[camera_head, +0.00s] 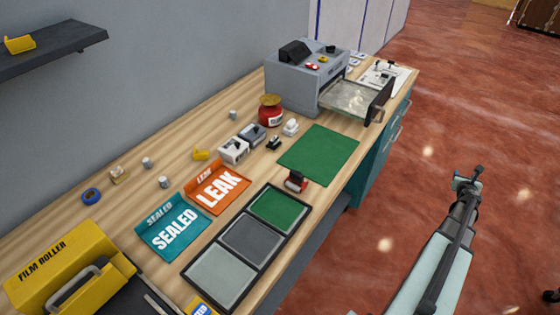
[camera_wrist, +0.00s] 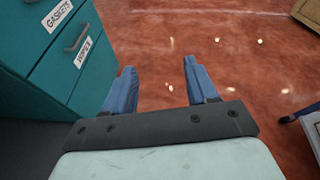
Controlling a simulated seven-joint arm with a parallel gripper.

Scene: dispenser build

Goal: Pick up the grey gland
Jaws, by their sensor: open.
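Several small grey cylindrical pieces stand on the wooden bench. One grey piece (camera_head: 146,162) is at the back left, another grey piece (camera_head: 164,182) is just in front of it, and a third grey piece (camera_head: 233,115) is farther along near the wall. I cannot tell which of them is the grey gland. My gripper (camera_head: 467,181) is out over the red floor, right of the bench and well away from these pieces. The wrist view shows its two blue fingers (camera_wrist: 158,70) spread apart with nothing between them.
The bench (camera_head: 110,215) carries a yellow film roller (camera_head: 65,262), a three-panel tray (camera_head: 236,290), SEALED (camera_head: 172,228) and LEAK (camera_head: 217,188) mats, a green mat (camera_head: 318,153), a red jar (camera_head: 270,112) and a grey machine (camera_head: 295,80). Teal drawers (camera_wrist: 60,50) are beside my gripper.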

